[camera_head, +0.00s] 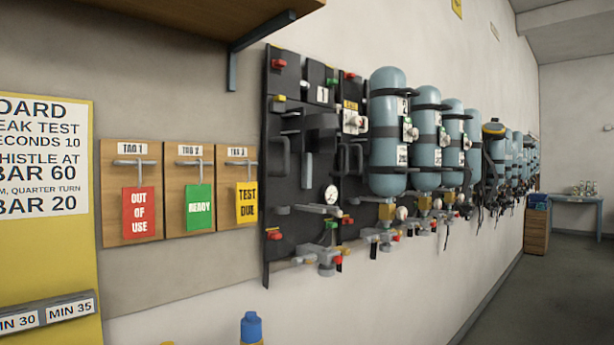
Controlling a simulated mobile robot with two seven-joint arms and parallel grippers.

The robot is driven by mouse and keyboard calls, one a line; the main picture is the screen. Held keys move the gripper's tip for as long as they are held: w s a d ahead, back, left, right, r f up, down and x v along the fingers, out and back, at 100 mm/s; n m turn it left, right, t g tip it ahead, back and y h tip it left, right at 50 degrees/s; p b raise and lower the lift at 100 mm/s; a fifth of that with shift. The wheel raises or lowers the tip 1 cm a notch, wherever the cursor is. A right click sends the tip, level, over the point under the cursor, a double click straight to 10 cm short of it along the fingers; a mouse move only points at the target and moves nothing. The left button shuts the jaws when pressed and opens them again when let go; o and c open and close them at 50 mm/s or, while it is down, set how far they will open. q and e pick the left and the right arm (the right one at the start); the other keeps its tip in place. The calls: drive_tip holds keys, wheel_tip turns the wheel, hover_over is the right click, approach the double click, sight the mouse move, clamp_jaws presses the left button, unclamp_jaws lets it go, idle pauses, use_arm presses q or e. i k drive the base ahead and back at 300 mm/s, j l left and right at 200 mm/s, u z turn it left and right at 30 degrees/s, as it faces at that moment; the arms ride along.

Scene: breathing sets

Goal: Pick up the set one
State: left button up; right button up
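A black backplate (290,185) hangs on the wall left of the cylinders. It bears a small white plate reading 1 (322,95), a round white gauge (330,194), and red, green and yellow fittings. No cylinder shows on its front. Grey valve fittings (325,259) hang at its foot. Just right of it is a set with a blue-grey cylinder (388,150), strapped upright with black bands, its label seeming to read 2. Neither of my grippers is in view.
More cylinder sets (427,150) run along the wall. A tag board (235,280) carries red, green and yellow tags. A wooden shelf (200,12) overhangs the top left. A blue-topped object (251,328) stands at the bottom. The floor (545,300) at right is clear.

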sight(294, 163)
drive_tip(key=i+l+z, duration=0.7)
drive_tip(key=i, duration=0.2)
drive_tip(key=i+z, duration=0.4)
drive_tip(key=i+l, duration=0.1)
drive_tip(key=i, duration=0.35)
drive_tip(key=i+u, duration=0.1)
drive_tip(key=i, duration=0.35)
drive_tip(key=i+l, duration=0.2)
drive_tip(key=i, duration=0.2)
drive_tip(key=i+u, duration=0.2)
drive_tip(key=u, duration=0.2)
drive_tip(key=i+l+u, duration=0.2)
drive_tip(key=u, duration=0.15)
drive_tip(key=i+l+u, duration=0.15)
drive_tip(key=u, duration=0.25)
drive_tip(key=i+l+u, duration=0.15)
drive_tip(key=u, duration=0.2)
drive_tip(key=i+l+u, duration=0.1)
drive_tip(key=u, duration=0.3)
drive_tip(key=l+u, duration=0.35)
